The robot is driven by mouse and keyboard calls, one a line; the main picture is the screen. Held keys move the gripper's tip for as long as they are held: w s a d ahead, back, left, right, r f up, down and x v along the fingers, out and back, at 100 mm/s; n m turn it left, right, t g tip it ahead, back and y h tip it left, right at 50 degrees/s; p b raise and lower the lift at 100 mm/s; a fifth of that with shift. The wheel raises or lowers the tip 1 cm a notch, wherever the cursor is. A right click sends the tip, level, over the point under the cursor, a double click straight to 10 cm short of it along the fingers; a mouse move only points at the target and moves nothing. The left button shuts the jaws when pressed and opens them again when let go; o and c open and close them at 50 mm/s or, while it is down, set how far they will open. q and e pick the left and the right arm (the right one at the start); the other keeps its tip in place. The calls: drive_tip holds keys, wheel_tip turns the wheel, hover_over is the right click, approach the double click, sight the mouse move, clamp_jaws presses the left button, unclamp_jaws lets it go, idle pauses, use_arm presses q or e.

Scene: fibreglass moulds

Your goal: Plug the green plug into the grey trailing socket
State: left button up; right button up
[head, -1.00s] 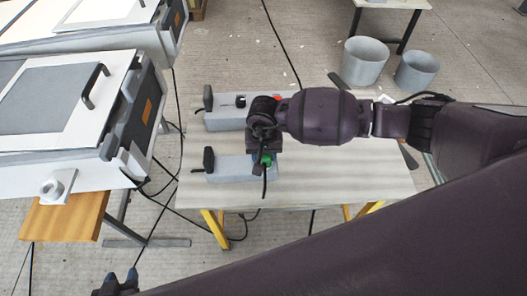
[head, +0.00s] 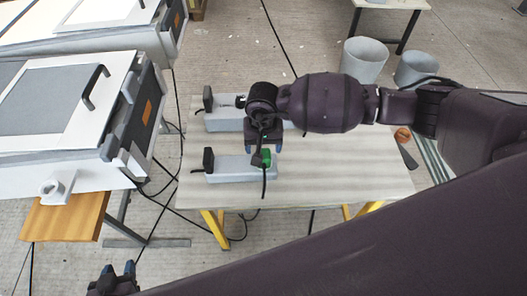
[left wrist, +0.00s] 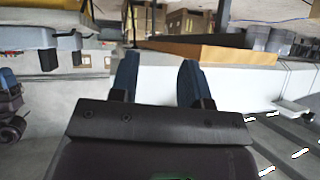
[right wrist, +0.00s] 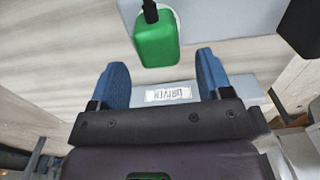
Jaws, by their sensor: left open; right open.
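The green plug (head: 266,157) sits at the right end of the nearer grey block-shaped trailing socket (head: 228,172), with its black cable hanging toward the table's front edge. It also shows in the right wrist view (right wrist: 157,42), against the grey socket body (right wrist: 225,30); its pins are not visible. My right gripper (head: 264,150) is open and empty just behind the plug; in its wrist view the plug lies beyond the fingertips, apart from them. My left gripper (head: 116,268) is open and empty at the bottom left, away from the table; its fingers show in its wrist view (left wrist: 158,85).
A second grey block (head: 222,120) lies behind, partly hidden by my right arm. Black upright plugs (head: 208,160) stand at the left ends of both blocks. Cables hang by the pale table (head: 340,180). A white mould bench (head: 70,120) stands left. The table's right half is mostly clear.

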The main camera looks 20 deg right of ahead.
wheel_tip(320, 180, up, 6)
drive_tip(key=shift+f, duration=0.25)
drive_tip(key=shift+r, duration=0.5)
use_arm(q)
drive_tip(key=shift+s+a+f, duration=0.15)
drive_tip(key=shift+s+f, duration=0.35)
drive_tip(key=shift+s, duration=0.3)
drive_tip(key=shift+w, duration=0.1)
